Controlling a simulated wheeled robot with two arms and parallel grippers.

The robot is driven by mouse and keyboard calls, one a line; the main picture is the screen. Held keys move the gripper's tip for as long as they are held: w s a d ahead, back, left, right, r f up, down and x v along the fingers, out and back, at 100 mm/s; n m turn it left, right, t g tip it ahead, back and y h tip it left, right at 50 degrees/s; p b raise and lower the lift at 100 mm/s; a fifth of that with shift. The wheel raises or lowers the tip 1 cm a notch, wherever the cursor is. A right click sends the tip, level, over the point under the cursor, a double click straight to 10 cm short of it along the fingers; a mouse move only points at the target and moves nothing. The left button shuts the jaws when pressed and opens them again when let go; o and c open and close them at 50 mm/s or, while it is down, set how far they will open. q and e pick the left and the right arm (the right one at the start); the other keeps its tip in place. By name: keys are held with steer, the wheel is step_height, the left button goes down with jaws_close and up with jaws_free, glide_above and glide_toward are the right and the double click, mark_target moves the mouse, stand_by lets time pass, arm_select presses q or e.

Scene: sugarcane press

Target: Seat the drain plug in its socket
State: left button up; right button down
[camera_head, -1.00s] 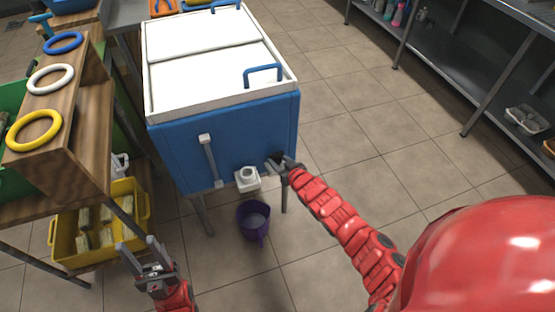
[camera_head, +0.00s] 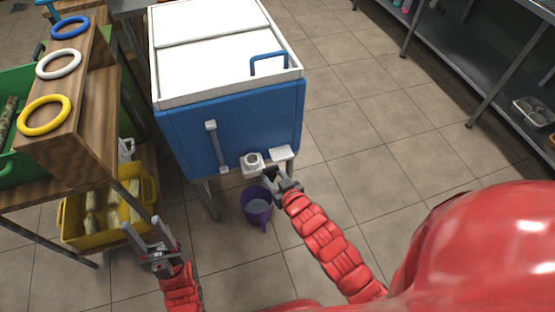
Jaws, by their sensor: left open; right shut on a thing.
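The blue cooler box (camera_head: 255,122) with a white lid stands at the centre. A white block with a round socket (camera_head: 252,160) sticks out low on its front face. My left gripper (camera_head: 150,236) is open and empty at the lower left, beside the wooden stand.
A purple bucket (camera_head: 258,207) stands on the floor below the socket. A wooden stand (camera_head: 75,140) with blue, white and yellow rings is at left, a yellow crate (camera_head: 95,238) under it. A metal shelf (camera_head: 470,75) is at right. Floor between is clear.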

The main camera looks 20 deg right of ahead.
steer(key=shift+s+a+r, duration=0.1)
steer(key=shift+s+a, duration=0.1)
steer(key=shift+s, duration=0.15)
steer(key=w+a+r+p, duration=0.3)
steer(key=w, duration=0.8)
steer(key=shift+a+f+b, duration=0.15)
steer(key=shift+f+b, duration=1.15)
steer(key=shift+f, duration=1.75)
steer(key=shift+f, duration=0.6)
steer(key=c, duration=0.7)
jaws_free()
steer(key=shift+r, duration=0.1)
